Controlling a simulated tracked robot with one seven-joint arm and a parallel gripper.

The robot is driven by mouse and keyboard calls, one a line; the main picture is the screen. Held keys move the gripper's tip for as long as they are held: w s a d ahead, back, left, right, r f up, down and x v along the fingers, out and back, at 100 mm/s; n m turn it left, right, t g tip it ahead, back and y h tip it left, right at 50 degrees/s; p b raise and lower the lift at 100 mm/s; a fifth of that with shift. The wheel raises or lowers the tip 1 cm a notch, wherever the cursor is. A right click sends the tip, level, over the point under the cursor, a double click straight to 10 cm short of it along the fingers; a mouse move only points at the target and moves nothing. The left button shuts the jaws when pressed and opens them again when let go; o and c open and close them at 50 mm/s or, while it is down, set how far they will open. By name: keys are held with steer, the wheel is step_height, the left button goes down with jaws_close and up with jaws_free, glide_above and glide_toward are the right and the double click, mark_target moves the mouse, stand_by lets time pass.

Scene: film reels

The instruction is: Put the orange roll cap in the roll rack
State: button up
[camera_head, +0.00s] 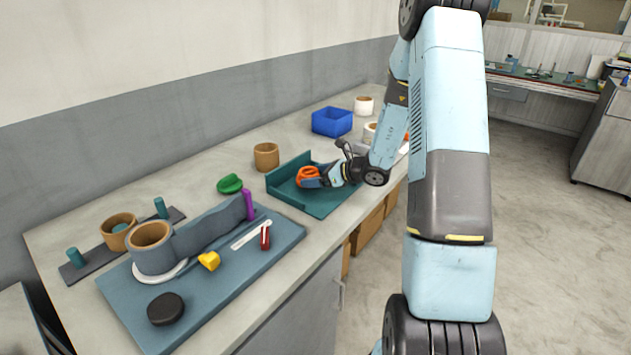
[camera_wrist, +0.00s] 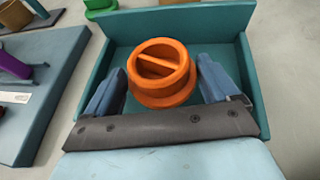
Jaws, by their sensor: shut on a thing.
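The orange roll cap (camera_head: 306,173) is a round, stepped piece with a bar across its open face. It also shows in the wrist view (camera_wrist: 162,72), over the teal tray (camera_head: 335,205). My gripper (camera_head: 313,180) is shut on the cap, with a blue finger on each side of it in the wrist view (camera_wrist: 163,85). I cannot tell whether the cap touches the tray floor. A dark base with two teal pegs (camera_head: 78,268), which looks like the roll rack, lies at the far left of the bench. A tan roll (camera_head: 117,230) stands between its pegs.
A blue-grey board (camera_head: 215,290) holds a large grey roll (camera_head: 155,247), a purple piece, a yellow piece, a red piece and a black disc (camera_head: 165,308). A green piece (camera_head: 229,184), tan ring (camera_head: 266,157) and blue bin (camera_head: 332,121) stand behind. Teal walls edge the tray.

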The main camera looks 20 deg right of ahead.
steer(key=shift+f, duration=0.85)
steer(key=shift+f, duration=0.1)
steer(key=o, duration=0.8)
